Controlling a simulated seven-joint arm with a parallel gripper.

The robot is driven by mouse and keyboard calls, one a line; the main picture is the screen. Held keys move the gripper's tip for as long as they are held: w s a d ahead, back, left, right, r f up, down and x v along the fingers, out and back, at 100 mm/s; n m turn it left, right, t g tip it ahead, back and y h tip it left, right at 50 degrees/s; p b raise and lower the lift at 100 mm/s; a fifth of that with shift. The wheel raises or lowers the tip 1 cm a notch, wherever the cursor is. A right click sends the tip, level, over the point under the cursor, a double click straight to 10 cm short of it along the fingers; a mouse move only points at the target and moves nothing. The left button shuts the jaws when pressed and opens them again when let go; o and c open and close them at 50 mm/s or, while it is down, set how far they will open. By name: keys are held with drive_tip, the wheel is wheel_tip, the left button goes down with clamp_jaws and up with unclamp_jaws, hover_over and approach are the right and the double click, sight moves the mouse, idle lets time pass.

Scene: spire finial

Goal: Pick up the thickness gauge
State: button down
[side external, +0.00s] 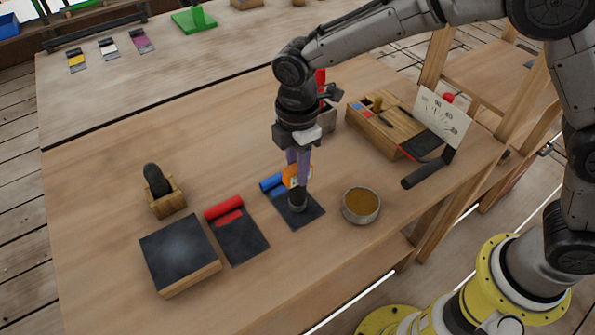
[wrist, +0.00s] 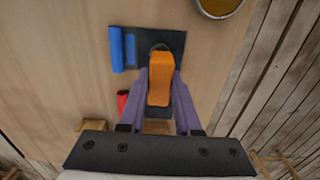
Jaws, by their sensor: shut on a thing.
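An orange block-shaped tool, which I take to be the thickness gauge (side external: 289,178), is between the two purple fingers of my gripper (side external: 298,173). In the wrist view the orange body (wrist: 160,78) shows between the fingers of my gripper (wrist: 162,84), which are shut on it. A dark, round part (side external: 297,200) shows below the fingers, over a black plate (side external: 312,216) with a blue roll (side external: 271,182) at its edge. I cannot tell whether the tool touches the plate.
A round tin with brown contents (side external: 361,206) stands close to the right. A black plate with a red roll (side external: 240,237), a dark-topped block (side external: 178,252) and a black-handled wooden block (side external: 163,195) are to the left. A wooden box (side external: 378,122) and white dial card (side external: 441,116) stand behind right.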

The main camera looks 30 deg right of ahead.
drive_tip(key=shift+r, duration=0.45)
wheel_tip(320, 180, up, 2)
drive_tip(key=shift+r, duration=0.2)
drive_tip(key=s+d+r, duration=0.7)
drive_tip(key=s+r, duration=0.2)
drive_tip(key=s, duration=0.3)
drive_tip(key=w+a+f+n, duration=0.2)
drive_tip(key=w+n, duration=0.2)
drive_tip(key=w+a+f+n, duration=0.2)
drive_tip(key=w+f+n, duration=0.1)
drive_tip(key=w+n, duration=0.1)
drive_tip(key=w+a+f+n, duration=0.3)
drive_tip(key=w+n, duration=0.1)
drive_tip(key=shift+f, duration=2.15)
